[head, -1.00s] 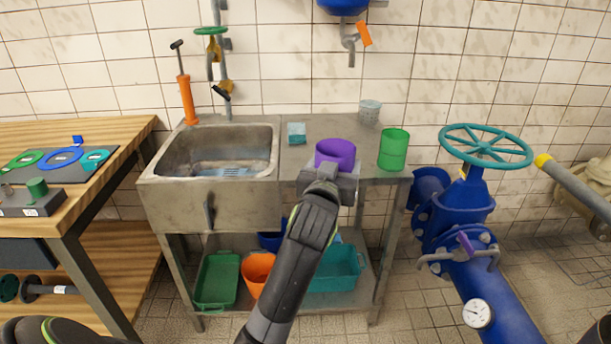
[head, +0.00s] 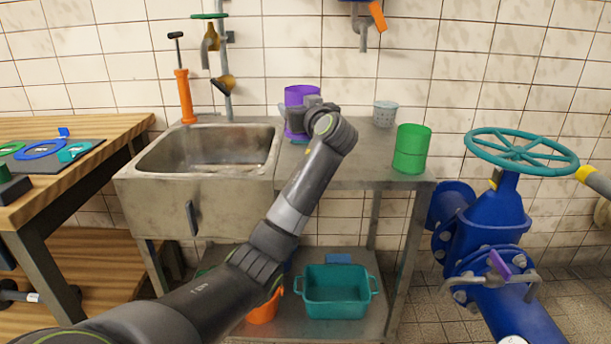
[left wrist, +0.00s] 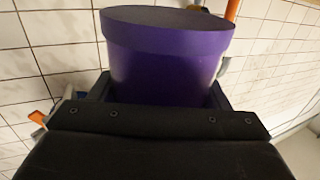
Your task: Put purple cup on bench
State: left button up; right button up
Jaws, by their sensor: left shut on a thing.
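The purple cup (head: 301,94) is held upright over the back of the steel counter (head: 360,177), just right of the sink basin. My left gripper (head: 302,117) is shut on the cup. In the left wrist view, the cup (left wrist: 165,60) fills the space between the fingers. The cup's lower part is partly hidden by the gripper. The wooden bench (head: 128,128) stands at the left, apart from the cup. My right gripper is not in view.
A green cup (head: 411,149) and a pale perforated cup (head: 385,113) stand on the counter. An orange pump (head: 185,97) stands behind the sink (head: 205,187). A dark mat with coloured rings (head: 45,154) lies on the wooden bench. Blue pipework (head: 487,225) is at the right.

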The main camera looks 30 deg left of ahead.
pick_arm(q)
jog(key=shift+a+r, duration=0.15)
jog(key=shift+a, duration=0.1)
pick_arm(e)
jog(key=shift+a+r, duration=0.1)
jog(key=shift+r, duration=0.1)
pick_arm(q)
notch_tip(320, 180, down, 10)
jog(key=shift+r+b, duration=0.2)
jog(key=shift+b, duration=0.5)
jog(key=shift+f, duration=0.15)
jog(key=o, duration=1)
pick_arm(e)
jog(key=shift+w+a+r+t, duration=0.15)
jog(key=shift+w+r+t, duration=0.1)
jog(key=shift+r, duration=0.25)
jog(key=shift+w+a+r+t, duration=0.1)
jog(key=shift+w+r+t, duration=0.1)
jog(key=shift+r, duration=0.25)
